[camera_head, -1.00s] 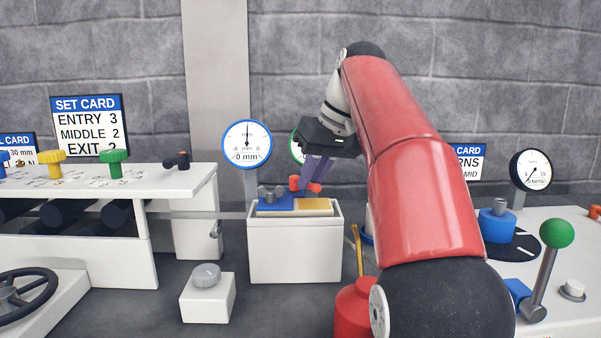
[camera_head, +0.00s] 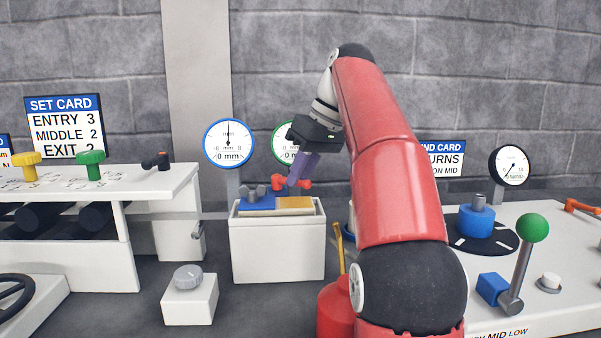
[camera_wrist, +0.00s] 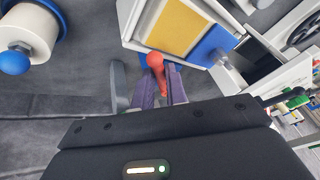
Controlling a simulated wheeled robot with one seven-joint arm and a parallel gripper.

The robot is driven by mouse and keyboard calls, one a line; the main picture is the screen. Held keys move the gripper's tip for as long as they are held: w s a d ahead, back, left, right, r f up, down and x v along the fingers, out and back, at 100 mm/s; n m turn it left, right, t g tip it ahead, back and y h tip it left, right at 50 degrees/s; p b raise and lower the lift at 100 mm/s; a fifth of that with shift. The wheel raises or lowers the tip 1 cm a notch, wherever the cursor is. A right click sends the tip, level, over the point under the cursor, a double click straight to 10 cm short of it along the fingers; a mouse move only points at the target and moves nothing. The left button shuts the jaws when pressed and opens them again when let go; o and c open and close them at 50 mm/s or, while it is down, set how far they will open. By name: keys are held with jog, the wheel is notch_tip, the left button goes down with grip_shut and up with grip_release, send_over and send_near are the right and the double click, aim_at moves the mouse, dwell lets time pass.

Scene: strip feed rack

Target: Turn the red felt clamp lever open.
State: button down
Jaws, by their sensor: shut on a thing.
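The red felt clamp lever (camera_head: 278,183) stands at the back of a white box (camera_head: 277,252) with a blue block and a tan felt pad on top. My gripper (camera_head: 299,178) comes down on the lever from above, its purple fingers tilted. In the wrist view the red lever (camera_wrist: 157,70) lies between the purple fingers of my gripper (camera_wrist: 160,85), which are shut on it. The lever's round end sticks out past the fingertips. Part of the lever is hidden by the fingers.
A blue-rimmed gauge (camera_head: 228,143) and a green-rimmed gauge (camera_head: 283,142) stand behind the box. A grey wing knob (camera_head: 254,192) sits on the blue block. A red can (camera_head: 336,308) stands at front right. A small box with a grey knob (camera_head: 188,277) is at front left.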

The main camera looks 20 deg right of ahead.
jog(key=c, duration=1.4)
grip_release()
jog(key=shift+d+r, duration=0.15)
jog(key=shift+r, duration=0.25)
jog(key=s+d, duration=0.8)
jog(key=d, duration=0.1)
jog(key=shift+d+r, duration=0.15)
jog(key=shift+c, duration=0.2)
